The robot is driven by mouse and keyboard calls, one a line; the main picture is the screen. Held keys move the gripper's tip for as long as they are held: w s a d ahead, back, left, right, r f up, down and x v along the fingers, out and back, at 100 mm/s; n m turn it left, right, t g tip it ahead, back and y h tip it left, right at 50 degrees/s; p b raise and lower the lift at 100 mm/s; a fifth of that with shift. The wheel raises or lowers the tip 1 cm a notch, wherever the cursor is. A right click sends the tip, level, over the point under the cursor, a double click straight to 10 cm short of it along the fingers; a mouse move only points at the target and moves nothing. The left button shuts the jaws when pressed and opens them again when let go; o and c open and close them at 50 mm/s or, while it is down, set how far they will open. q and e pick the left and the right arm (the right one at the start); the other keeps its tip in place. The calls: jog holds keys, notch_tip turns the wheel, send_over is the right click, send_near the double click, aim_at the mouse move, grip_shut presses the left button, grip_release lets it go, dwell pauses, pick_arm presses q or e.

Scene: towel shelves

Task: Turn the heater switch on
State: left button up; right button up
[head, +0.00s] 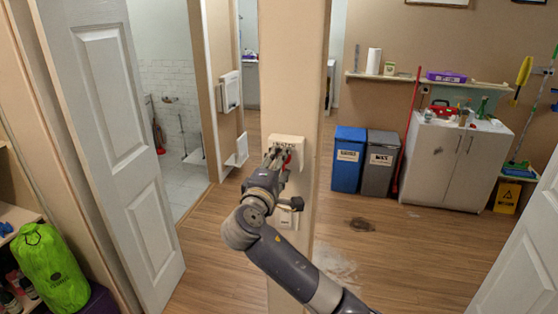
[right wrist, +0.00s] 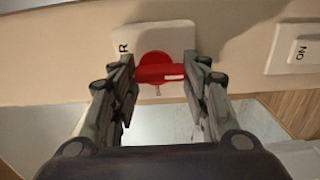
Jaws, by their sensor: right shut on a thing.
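The heater switch is a red rotary knob (right wrist: 158,66) on a white wall plate (right wrist: 182,36) in the right wrist view. Part of a label, a letter R, shows on the plate's left side. In the head view the plate (head: 288,143) is on the narrow beige pillar, and a bit of the red knob (head: 290,158) shows. My right gripper (head: 278,158) is at the plate. In the right wrist view its fingers (right wrist: 166,68) are on either side of the knob's bar, shut on it. My left gripper is not in view.
A second white switch plate (head: 285,218) is lower on the pillar, partly behind my arm. A white door (head: 110,130) stands open at left. Blue (head: 347,175) and grey (head: 377,180) bins and a cabinet (head: 455,165) stand behind at right. The wooden floor between is mostly clear.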

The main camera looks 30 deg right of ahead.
dwell(0.5)
jog(key=o, duration=1.1)
jog(key=shift+c, duration=0.2)
jog(key=v, duration=1.2)
